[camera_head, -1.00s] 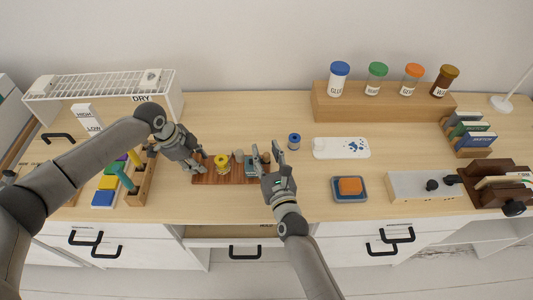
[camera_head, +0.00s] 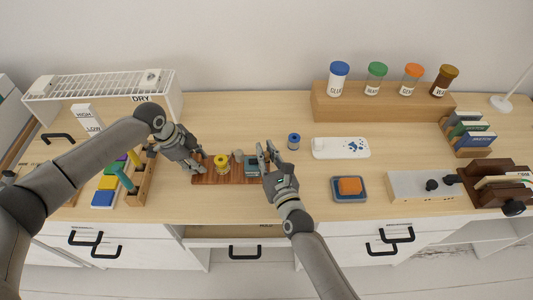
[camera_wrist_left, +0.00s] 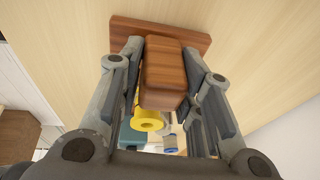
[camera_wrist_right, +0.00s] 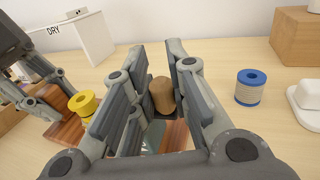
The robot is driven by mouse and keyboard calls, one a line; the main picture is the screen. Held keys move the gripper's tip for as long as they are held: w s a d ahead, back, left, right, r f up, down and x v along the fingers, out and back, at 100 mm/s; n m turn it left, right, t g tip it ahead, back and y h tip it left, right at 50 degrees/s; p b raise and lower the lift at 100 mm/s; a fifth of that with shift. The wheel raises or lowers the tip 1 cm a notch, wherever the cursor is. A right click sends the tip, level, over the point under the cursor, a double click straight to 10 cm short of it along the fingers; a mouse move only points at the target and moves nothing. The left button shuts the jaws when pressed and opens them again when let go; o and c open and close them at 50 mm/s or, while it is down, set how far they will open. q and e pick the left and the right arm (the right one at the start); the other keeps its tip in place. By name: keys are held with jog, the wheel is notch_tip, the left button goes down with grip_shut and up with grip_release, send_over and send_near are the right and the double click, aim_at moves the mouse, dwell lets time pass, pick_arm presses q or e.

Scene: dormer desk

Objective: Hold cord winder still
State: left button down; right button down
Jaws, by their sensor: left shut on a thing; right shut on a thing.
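The cord winder is a red-brown wooden board (camera_head: 228,178) on the desk, with a yellow spool (camera_head: 221,165) and a grey-teal part (camera_head: 251,167) on it. My left gripper (camera_head: 198,167) is at the board's left end. In the left wrist view its fingers are shut on a wooden block (camera_wrist_left: 162,72) that stands on the board. My right gripper (camera_head: 266,154) is at the board's right end. In the right wrist view its fingers are around a brown wooden knob (camera_wrist_right: 163,95). The knob is hidden by the fingers in the head view.
A blue-capped spool (camera_head: 294,141) stands right of my right gripper. An orange block on a blue tray (camera_head: 349,198) is farther right. A wooden rack (camera_head: 143,184) stands close to my left gripper. Bare desk lies behind the winder.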

jog(key=shift+w+a+r+n+g+y, duration=0.2)
jog(key=shift+n+g+y, duration=0.15)
jog(key=shift+n+y, duration=0.35)
jog(key=shift+w+a+r+n+g+y, duration=0.15)
jog(key=shift+n+g+y, duration=0.25)
jog(key=shift+y, duration=0.45)
jog(key=shift+w+a+r+n+g+y, duration=0.1)
jog(key=shift+w+n+g+y, duration=0.15)
jog(key=shift+n+y, duration=0.5)
jog(key=shift+w+a+f+n+g+y, duration=0.1)
jog(key=shift+n+g+y, duration=0.35)
jog(key=shift+g+y, duration=0.1)
jog(key=shift+a+f+n+g+y, duration=0.1)
jog(key=shift+n+g+y, duration=0.35)
jog(key=shift+y, duration=0.1)
jog(key=shift+d+f+n+g, duration=0.2)
jog(key=shift+f+n+g, duration=0.1)
jog(key=shift+g, duration=0.1)
jog(key=c, duration=1.3)
grip_release()
jog(key=shift+w, duration=0.15)
jog(key=shift+c, duration=0.2)
jog(key=shift+d, duration=0.15)
jog(key=v, duration=1.2)
jog(key=shift+f, duration=0.1)
